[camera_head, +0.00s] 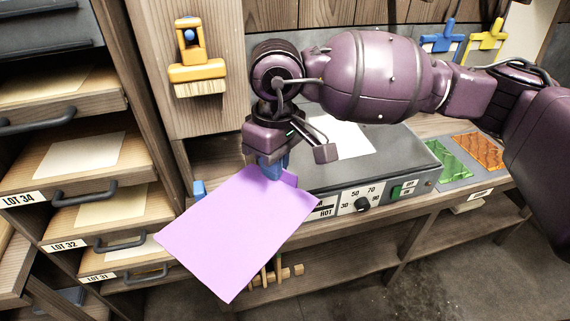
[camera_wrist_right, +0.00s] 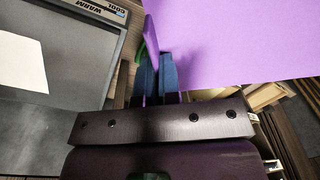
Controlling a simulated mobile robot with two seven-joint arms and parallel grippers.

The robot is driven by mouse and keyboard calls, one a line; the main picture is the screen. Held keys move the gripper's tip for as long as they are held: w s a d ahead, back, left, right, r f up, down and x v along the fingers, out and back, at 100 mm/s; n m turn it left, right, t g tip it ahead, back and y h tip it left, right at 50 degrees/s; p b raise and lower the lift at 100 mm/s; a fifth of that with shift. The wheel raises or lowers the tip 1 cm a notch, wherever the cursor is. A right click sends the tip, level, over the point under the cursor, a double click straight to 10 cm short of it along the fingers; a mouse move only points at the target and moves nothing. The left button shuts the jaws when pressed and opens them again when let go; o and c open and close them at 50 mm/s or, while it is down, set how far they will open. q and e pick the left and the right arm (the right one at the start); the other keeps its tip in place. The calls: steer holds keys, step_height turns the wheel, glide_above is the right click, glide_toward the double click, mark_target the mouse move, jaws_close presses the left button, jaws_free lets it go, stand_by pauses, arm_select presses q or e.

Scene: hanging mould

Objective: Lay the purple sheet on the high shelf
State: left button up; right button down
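The purple sheet (camera_head: 238,232) hangs tilted in the air in front of the rack, with a small raised tab at its upper edge. My right gripper (camera_head: 271,168), with blue fingers, is shut on the sheet near that tab. In the right wrist view, the sheet (camera_wrist_right: 240,40) spreads to the right of the fingers (camera_wrist_right: 157,80). The rack at the left has several stacked shelves; a shelf labelled LOT 34 (camera_head: 130,170) is above LOT 32 and LOT 31. Another shelf (camera_head: 108,98) is above LOT 34. Which is the high shelf is not marked. My left gripper is not in view.
A grey hot plate (camera_head: 405,160) with a dial and a white sheet (camera_head: 345,138) stands on the bench behind the gripper. Green (camera_head: 447,160) and orange (camera_head: 478,151) pieces lie at its right. An orange brush (camera_head: 197,70) hangs on the wooden panel. Shelf handles protrude forward.

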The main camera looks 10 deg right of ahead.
mark_target(252, 172)
steer(key=w+a+f+n, duration=0.3)
steer(key=w+f, duration=0.1)
steer(key=shift+a+f+n, duration=0.35)
steer(key=shift+f+n, duration=0.05)
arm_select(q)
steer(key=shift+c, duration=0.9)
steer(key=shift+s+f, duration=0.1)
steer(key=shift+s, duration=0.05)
arm_select(e)
steer(key=s+d+r+m, duration=0.4)
steer(key=d+r+m, duration=0.3)
steer(key=r, duration=0.4)
steer(key=shift+s+d+m, duration=0.35)
steer(key=shift+d+m, duration=0.05)
steer(key=shift+d, duration=0.4)
